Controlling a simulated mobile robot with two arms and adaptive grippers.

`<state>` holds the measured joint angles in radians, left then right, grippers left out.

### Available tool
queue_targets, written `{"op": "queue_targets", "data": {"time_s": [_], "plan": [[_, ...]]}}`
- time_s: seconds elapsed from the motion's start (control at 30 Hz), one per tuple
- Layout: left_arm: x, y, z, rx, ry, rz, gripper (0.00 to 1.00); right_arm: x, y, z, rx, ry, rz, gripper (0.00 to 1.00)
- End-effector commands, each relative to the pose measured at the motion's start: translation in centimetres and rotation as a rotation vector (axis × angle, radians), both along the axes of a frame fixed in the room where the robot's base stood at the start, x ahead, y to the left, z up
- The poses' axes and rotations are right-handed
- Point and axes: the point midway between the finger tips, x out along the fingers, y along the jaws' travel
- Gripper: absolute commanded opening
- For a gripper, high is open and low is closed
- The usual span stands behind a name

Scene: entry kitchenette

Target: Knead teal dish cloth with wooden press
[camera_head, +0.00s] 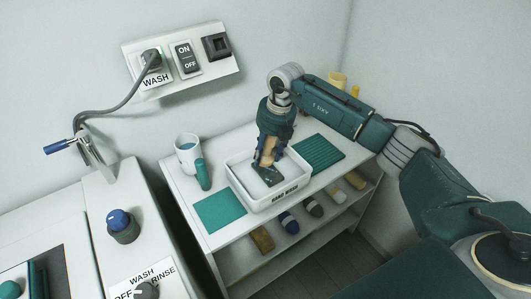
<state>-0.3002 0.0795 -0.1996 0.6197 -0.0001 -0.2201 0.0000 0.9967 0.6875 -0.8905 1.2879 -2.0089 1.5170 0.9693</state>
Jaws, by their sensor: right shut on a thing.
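My right gripper (268,155) points down over the white basin (283,201) marked HAND WASH on the white shelf unit. It is shut on the wooden press (267,158), whose tan part shows between the fingers. The press is upright, its lower end inside the basin. A dark teal patch (270,177) lies under it on the basin floor and looks like the dish cloth. Whether the press touches it is hard to tell, as the gripper hides part of it. My left gripper is not in view.
A flat teal square (220,210) lies front left of the basin, a ribbed teal mat (319,152) to its right. A white mug (187,156) and teal bottle-like item (203,174) stand at left. Yellow items (338,79) stand behind my arm. Brushes fill the lower shelf.

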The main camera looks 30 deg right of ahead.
Motion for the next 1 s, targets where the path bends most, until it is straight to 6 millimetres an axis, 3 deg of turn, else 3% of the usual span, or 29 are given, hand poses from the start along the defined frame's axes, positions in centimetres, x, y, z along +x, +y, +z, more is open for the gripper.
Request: {"op": "queue_targets", "data": {"time_s": [0.17,0.53,1.0], "plan": [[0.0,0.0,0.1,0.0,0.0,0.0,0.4,-0.2,-0.1,0.0,0.0,0.0,0.0,0.0],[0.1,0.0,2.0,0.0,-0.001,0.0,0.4,-4.1,-0.5,0.1,0.001,-0.001,0.0,0.0],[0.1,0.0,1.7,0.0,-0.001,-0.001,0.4,-4.3,-0.5,-0.5,0.002,-0.001,0.0,0.0]]}}
